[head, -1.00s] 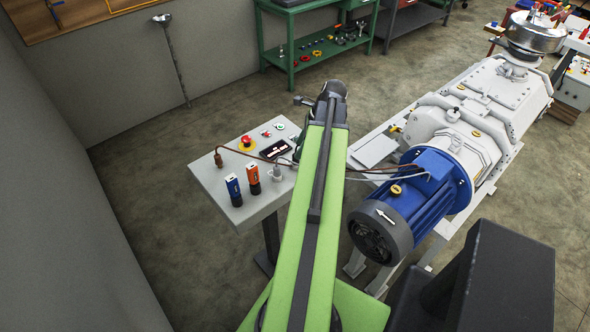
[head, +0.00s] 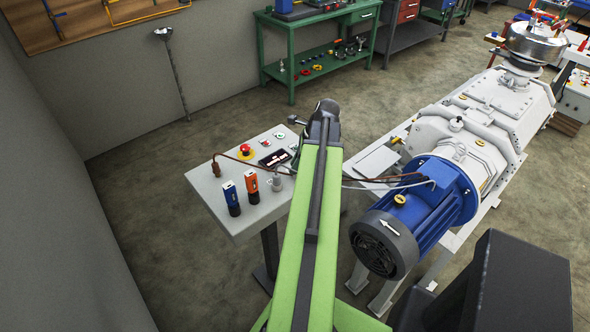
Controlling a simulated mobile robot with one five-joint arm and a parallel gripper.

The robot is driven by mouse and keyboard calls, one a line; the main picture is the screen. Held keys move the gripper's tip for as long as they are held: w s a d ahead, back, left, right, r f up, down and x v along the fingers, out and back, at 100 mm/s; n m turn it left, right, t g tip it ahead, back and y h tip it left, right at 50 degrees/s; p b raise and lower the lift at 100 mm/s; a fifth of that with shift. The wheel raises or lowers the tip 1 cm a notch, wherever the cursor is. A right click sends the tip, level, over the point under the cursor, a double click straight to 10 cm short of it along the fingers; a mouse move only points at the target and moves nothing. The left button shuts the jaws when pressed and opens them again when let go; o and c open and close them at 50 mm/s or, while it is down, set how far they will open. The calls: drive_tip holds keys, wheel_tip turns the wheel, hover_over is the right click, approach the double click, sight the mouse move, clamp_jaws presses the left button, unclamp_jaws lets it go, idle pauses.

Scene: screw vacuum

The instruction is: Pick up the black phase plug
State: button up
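A grey control box (head: 222,217) on a stand is left of my arm. A brown plug (head: 215,168) with a brown lead stands at its left edge. A grey plug (head: 276,183) with a light lead stands near its right side. I cannot make out a black phase plug; my arm covers part of the box's right side. My green arm reaches away from me, its dark end (head: 324,112) beyond the box's right side. The gripper's fingertips are hidden behind the arm, so its opening does not show.
A blue device (head: 231,197) and an orange device (head: 252,186) stand upright on the box, beside a red button (head: 245,150) and a small display (head: 273,159). The pump with its blue motor (head: 425,205) is at right. Floor left of the box is clear.

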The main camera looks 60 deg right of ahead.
clamp_jaws()
drive_tip(key=shift+r+p, duration=0.3)
drive_tip(key=shift+p, duration=0.05)
drive_tip(key=r+p, duration=0.4)
drive_tip(key=shift+s+r+p, duration=0.3)
drive_tip(key=shift+s, duration=0.05)
drive_tip(key=s+r+p, duration=0.5)
drive_tip(key=s, duration=0.6)
drive_tip(key=shift+a+r+p, duration=0.3)
drive_tip(key=shift+a, duration=0.15)
